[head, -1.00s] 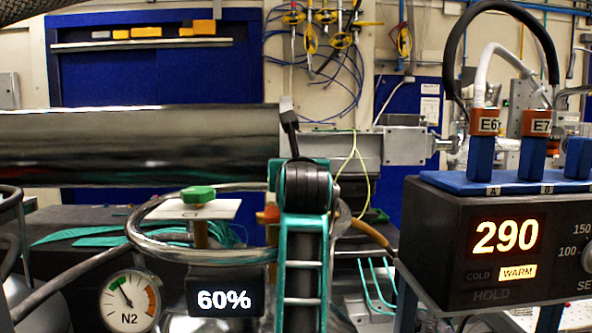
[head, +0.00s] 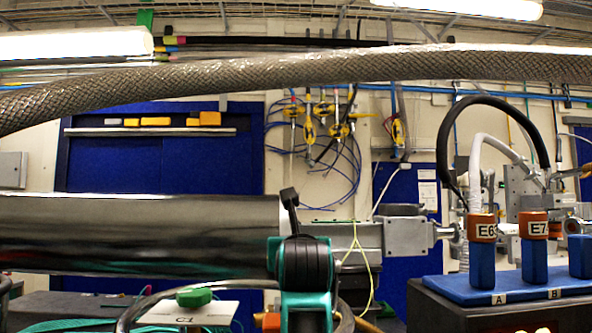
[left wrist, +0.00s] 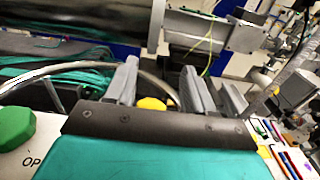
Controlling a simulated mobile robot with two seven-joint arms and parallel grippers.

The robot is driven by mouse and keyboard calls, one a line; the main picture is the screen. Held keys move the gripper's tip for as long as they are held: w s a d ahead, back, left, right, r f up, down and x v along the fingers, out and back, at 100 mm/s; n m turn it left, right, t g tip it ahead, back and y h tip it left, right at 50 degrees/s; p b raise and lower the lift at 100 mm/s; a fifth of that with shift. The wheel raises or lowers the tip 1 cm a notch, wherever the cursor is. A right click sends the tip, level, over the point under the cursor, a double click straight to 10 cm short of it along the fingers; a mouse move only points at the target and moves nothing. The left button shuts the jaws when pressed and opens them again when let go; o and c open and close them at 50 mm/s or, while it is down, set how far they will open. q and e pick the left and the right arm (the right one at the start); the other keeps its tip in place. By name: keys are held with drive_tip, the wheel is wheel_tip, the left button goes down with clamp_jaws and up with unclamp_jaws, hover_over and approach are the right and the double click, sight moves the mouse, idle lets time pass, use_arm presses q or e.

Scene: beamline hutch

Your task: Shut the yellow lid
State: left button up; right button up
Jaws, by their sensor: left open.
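A small rounded yellow thing (left wrist: 151,103) shows between the fingers in the left wrist view. It is mostly hidden by the gripper's dark front plate, and I cannot tell whether it is the yellow lid or whether it stands open or shut. My left gripper (left wrist: 160,74) is open, its grey fingers apart with nothing seen clamped between them. In the head view only a teal and black part of my arm shows, at the lower middle; the gripper itself is not seen there. My right gripper is in neither view.
A braided hose (head: 300,75) crosses the top. A thick metal cylinder (head: 140,235) spans the left. A green knob (head: 194,297) sits over a white C1 tag. Blue-and-orange connectors E6 (head: 482,255) and E7 (head: 534,255) stand on a blue rack at right.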

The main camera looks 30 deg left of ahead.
use_arm(q)
wheel_tip(320, 180, up, 16)
drive_tip(key=p, duration=0.2)
drive_tip(key=shift+f, duration=0.2)
